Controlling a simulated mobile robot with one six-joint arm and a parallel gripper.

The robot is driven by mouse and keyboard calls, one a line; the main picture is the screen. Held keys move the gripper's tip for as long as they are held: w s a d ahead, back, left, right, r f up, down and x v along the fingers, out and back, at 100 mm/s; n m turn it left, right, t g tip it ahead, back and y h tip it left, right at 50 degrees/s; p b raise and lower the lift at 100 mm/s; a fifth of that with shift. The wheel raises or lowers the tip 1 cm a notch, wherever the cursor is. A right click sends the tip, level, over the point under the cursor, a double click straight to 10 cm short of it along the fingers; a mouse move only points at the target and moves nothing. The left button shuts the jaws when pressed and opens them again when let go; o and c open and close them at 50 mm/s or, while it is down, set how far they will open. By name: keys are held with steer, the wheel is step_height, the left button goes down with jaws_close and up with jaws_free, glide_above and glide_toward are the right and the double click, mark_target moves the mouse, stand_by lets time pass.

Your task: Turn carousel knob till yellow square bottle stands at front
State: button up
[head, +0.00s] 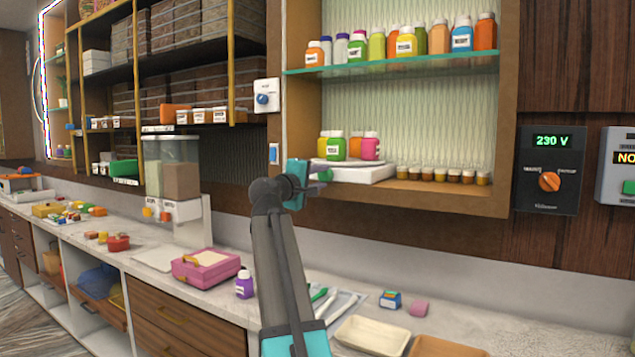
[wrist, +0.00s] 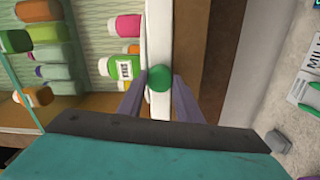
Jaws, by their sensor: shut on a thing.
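The carousel (head: 385,177) is a white box-like base on the floor of the wall cabinet. In the wrist view, the labelled green bottle (wrist: 116,66) and pink bottle (wrist: 127,26) show beside the white base edge (wrist: 153,25). My gripper (wrist: 160,85) is shut on the round green knob (wrist: 160,76) on the base's front, one finger on each side. In the head view my gripper (head: 320,176) partly hides the knob.
Small brown-lidded jars (head: 440,175) line the cabinet floor to the right. A glass shelf (head: 400,65) with several bottles hangs above. Below, the counter holds a pink box (head: 206,266), a purple bottle (head: 244,285) and trays (head: 372,337). A dispenser (head: 180,210) stands to the left.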

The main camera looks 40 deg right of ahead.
steer(key=shift+s+d+r, duration=0.1)
steer(key=shift+r, duration=0.1)
steer(key=o, duration=1)
steer(key=shift+d+f, duration=0.1)
steer(key=shift+d, duration=0.05)
steer(key=shift+o, duration=0.2)
steer(key=shift+f, duration=0.1)
steer(key=b+v, duration=0.1)
steer(key=v, duration=1.3)
